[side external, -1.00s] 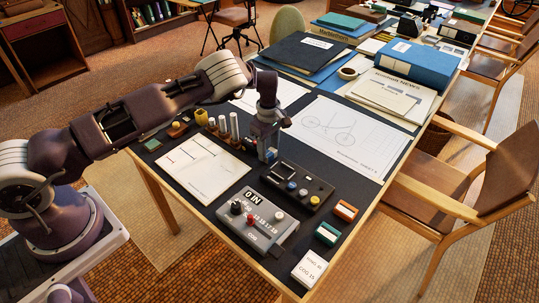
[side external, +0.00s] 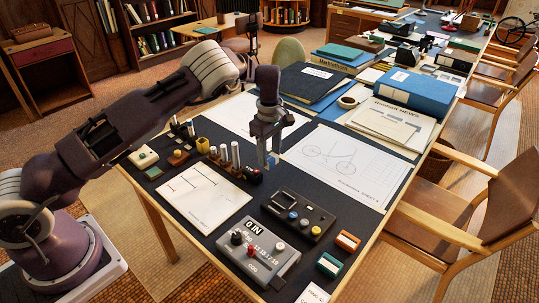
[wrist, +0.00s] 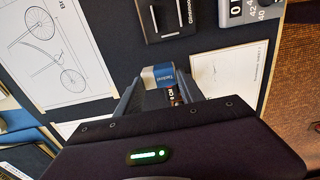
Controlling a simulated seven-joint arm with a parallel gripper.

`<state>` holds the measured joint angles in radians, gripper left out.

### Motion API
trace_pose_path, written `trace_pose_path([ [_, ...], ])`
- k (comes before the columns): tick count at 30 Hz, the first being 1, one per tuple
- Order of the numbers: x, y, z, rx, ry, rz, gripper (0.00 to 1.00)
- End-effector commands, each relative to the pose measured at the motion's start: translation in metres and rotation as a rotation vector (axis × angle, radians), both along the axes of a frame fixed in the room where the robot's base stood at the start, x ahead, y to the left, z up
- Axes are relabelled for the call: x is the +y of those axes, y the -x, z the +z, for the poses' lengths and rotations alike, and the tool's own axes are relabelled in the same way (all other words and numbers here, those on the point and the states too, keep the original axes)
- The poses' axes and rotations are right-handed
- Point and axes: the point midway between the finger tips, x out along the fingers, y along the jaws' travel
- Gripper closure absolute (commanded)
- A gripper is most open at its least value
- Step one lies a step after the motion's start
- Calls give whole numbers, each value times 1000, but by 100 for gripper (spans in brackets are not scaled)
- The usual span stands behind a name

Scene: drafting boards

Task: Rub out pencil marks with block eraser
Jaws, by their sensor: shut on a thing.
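My gripper (side external: 270,152) is shut on a block eraser (wrist: 163,76) with a blue-and-grey sleeve. In the wrist view the eraser sticks out between the fingers. In the side view the eraser (side external: 271,161) hangs above the dark board, between the two drawing sheets. A cream sheet (side external: 205,200) with a few short dark pencil strokes lies to the left and nearer the camera. Part of this sheet shows right of the gripper in the wrist view (wrist: 231,68). A sheet with a bicycle drawing (side external: 350,160) lies to the right; it also shows in the wrist view (wrist: 62,75).
A grey counter device (side external: 258,252) and a black control box (side external: 298,213) stand in front. Small cylinders and blocks (side external: 225,155) line the cream sheet's far edge. Orange (side external: 347,241) and green (side external: 329,265) blocks sit near the right edge. Folders and a blue box (side external: 415,92) stand behind.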

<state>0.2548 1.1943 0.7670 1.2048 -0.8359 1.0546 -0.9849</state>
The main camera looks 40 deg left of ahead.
Motion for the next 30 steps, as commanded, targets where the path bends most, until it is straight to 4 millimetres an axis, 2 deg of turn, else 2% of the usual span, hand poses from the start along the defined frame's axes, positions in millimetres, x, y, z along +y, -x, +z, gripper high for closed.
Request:
trace_pose_path([
  [5,3,3,-2,1,1,31,88],
  [8,14,17,-8,3,0,164,88],
  [15,50,85,-29,3,0,610,88],
  [19,60,114,-34,1,1,746,88],
  [22,64,123,-37,0,0,786,88],
  [30,64,124,-64,0,-2,788,88],
])
